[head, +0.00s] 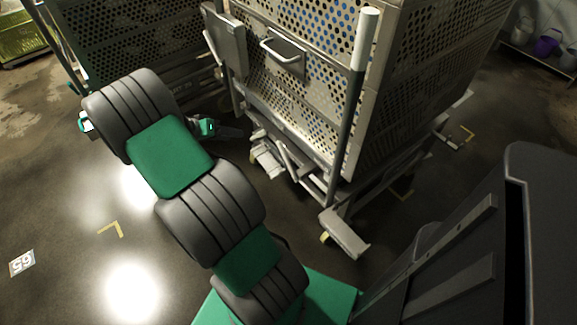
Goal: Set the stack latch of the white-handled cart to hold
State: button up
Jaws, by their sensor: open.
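The white-handled cart (345,125) stands at the upper middle, with perforated metal walls and an upright bar topped by a white grip (368,25). Its near side carries a grey box (225,42) and a bracket with a bar handle (283,50). Pale lever-like parts (268,157) sit low at its base. I cannot tell for certain which part is the stack latch, nor its setting. My gripper (238,132) is partly hidden behind my arm. It is open, left of the cart's lower frame, and looks apart from it.
A second, darker perforated cart (130,40) stands behind my arm at the left. A caster (345,232) juts out at the white-handled cart's near corner. A green crate (22,38) is at the far left; buckets (547,42) stand at the upper right. The floor at lower left is clear.

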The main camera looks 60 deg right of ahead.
aim_at(285, 150)
jog(key=s+d+f+m+g+b, duration=0.1)
jog(key=s+d+f, duration=0.3)
jog(key=s, duration=0.1)
jog(key=s+d+f+m+g+h+b, duration=0.1)
jog(key=s+d+f+g+b, duration=0.1)
jog(key=s+d+f, duration=0.2)
jog(key=s+d+f+m+g+h+b, duration=0.1)
jog(key=s+d+f+g, duration=0.1)
jog(key=s+d+f, duration=0.2)
jog(key=shift+s+d+f+m+b, duration=0.1)
jog(key=shift+s+f+m+b, duration=0.1)
jog(key=shift+s+f, duration=0.25)
jog(key=shift+s+d+f+m+b, duration=0.1)
jog(key=shift+s+f+b, duration=0.1)
jog(key=shift+s, duration=0.35)
grip_shut()
